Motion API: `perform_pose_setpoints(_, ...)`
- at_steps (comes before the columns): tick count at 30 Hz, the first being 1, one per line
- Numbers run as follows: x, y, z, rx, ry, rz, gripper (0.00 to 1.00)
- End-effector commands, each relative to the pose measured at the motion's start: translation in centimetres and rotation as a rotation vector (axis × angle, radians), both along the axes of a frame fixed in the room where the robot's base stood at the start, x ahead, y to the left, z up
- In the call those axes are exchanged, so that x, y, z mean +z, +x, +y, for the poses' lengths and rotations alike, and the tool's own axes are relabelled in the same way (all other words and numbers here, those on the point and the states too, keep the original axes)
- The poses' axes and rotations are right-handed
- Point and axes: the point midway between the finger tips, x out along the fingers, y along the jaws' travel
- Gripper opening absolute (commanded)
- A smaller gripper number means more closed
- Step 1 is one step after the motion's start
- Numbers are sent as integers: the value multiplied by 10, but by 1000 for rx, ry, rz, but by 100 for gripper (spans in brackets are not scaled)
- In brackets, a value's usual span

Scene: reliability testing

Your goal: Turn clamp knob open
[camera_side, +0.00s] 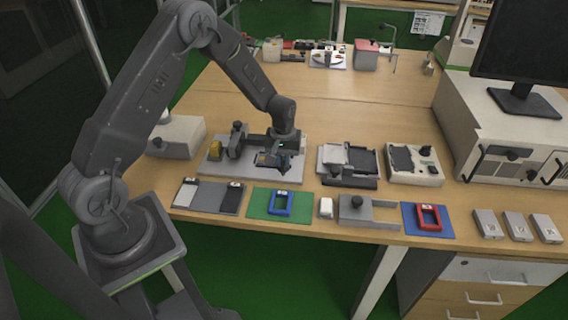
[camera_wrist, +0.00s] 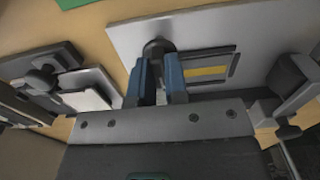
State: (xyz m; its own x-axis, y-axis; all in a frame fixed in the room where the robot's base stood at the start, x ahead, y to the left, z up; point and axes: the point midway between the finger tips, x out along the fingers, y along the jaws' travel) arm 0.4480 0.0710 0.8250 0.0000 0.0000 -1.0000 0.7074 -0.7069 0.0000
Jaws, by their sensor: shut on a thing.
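A dark clamp knob (camera_wrist: 157,47) stands on a light grey fixture plate (camera_wrist: 220,28) in the wrist view. My gripper (camera_wrist: 158,75) has its two blue fingers on either side of the knob and is shut on it. In the side view my gripper (camera_side: 283,165) is low over the right part of the same plate (camera_side: 215,172), and the knob is hidden there. Beside the knob lies a dark frame with a yellow strip (camera_wrist: 205,72). I cannot tell how far the knob is turned.
A black clamp part (camera_wrist: 290,85) rises from the plate on the right in the wrist view. Right of the plate stand a fixture (camera_side: 348,165) and a white knobbed box (camera_side: 432,172). The table behind is largely clear.

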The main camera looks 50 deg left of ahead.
Motion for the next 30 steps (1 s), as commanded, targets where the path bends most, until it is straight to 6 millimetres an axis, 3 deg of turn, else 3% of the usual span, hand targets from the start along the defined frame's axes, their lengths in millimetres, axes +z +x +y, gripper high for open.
perform_pose_setpoints(30, -1, -1, 1, -662, 0, 1, 0)
